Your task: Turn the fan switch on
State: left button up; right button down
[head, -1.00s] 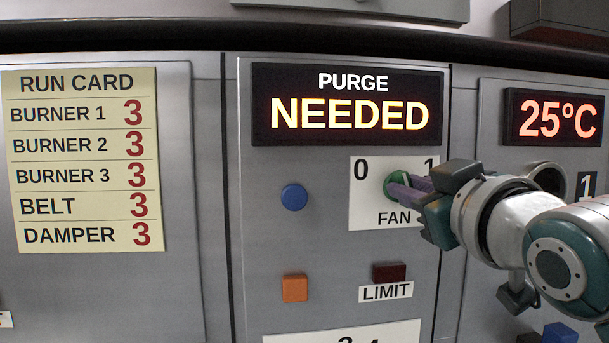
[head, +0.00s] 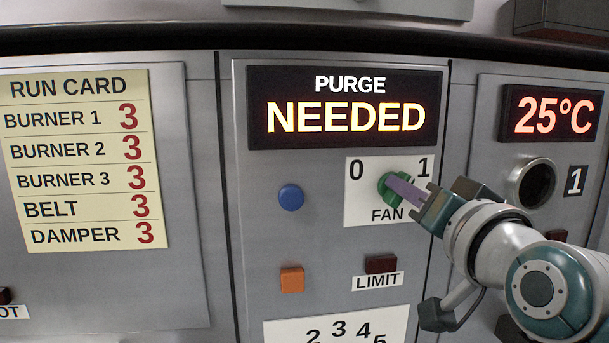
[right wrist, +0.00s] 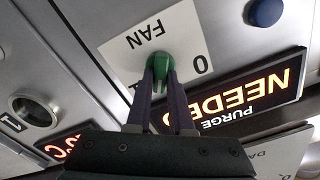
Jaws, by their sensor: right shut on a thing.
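The fan switch (head: 389,186) is a green knob on a white plate (head: 362,212) marked 0, 1 and FAN, on the middle grey panel. My right gripper (head: 402,188) reaches it from the right, with its purple fingers shut on the knob. In the right wrist view the green knob (right wrist: 161,66) sits between the two finger tips (right wrist: 160,78), and the plate appears upside down. The fingers hide part of the knob, so I cannot tell exactly where it points. My left gripper is not in view.
Above the switch a display (head: 345,107) reads PURGE NEEDED. A blue button (head: 291,197) is to the left, an orange button (head: 292,279) and a dark red LIMIT lamp (head: 381,264) below. At right are a 25°C display (head: 551,115) and a round port (head: 533,183).

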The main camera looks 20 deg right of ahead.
jog(key=shift+m+p, duration=0.3)
jog(key=shift+m, duration=0.5)
jog(key=c, duration=0.8)
grip_release()
jog(key=p+v, duration=0.3)
jog(key=v, duration=0.7)
